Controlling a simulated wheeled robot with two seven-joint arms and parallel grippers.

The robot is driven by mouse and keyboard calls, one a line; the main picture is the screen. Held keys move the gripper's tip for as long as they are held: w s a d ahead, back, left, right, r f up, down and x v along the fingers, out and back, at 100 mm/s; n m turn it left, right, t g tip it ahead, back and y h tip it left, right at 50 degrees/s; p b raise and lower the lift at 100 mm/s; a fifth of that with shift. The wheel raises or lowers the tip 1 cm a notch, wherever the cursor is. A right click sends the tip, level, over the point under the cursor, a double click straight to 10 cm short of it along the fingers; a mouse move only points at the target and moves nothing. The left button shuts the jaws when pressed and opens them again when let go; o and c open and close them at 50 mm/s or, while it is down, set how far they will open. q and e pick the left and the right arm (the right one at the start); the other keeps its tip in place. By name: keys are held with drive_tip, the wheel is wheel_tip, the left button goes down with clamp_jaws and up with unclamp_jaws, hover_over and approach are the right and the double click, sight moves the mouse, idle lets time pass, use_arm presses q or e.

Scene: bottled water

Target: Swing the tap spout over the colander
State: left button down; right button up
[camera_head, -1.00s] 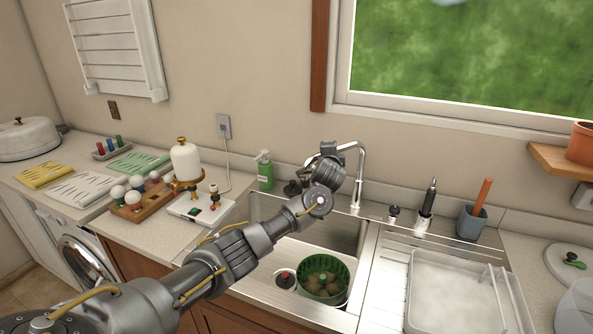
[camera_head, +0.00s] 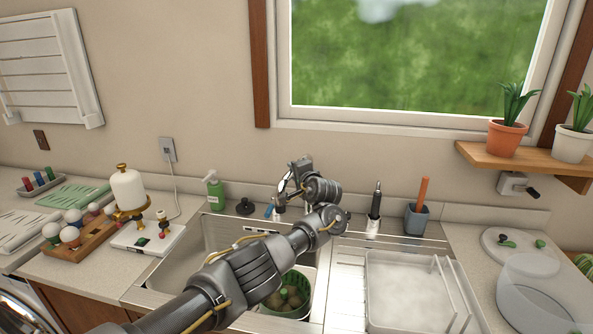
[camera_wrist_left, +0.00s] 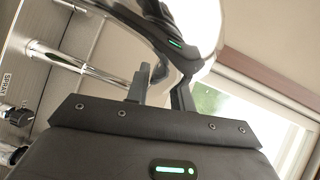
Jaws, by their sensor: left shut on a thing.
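The chrome tap stands behind the sink, and its curved spout (camera_head: 284,186) shows only in part behind my left gripper (camera_head: 297,178). In the left wrist view the shiny spout (camera_wrist_left: 196,25) crosses close in front of my left gripper's two dark fingers (camera_wrist_left: 160,88), which are shut on it. The green colander (camera_head: 302,308) with several round potato-like items sits in the front of the sink basin. My left forearm hides its left part. The exact angle of the spout over the basin cannot be told. My right gripper is not in view.
A green soap bottle (camera_head: 214,190) and a dark round stopper (camera_head: 245,207) stand behind the basin. A white tray (camera_head: 376,290) lies on the drainboard.

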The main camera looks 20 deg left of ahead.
use_arm(q)
drive_tip(key=shift+d, duration=0.1)
drive_tip(key=c, duration=1.2)
unclamp_jaws()
drive_tip(key=shift+d, duration=0.1)
drive_tip(key=p+v, duration=0.8)
drive_tip(key=v, duration=0.2)
drive_tip(key=shift+s+d, duration=0.25)
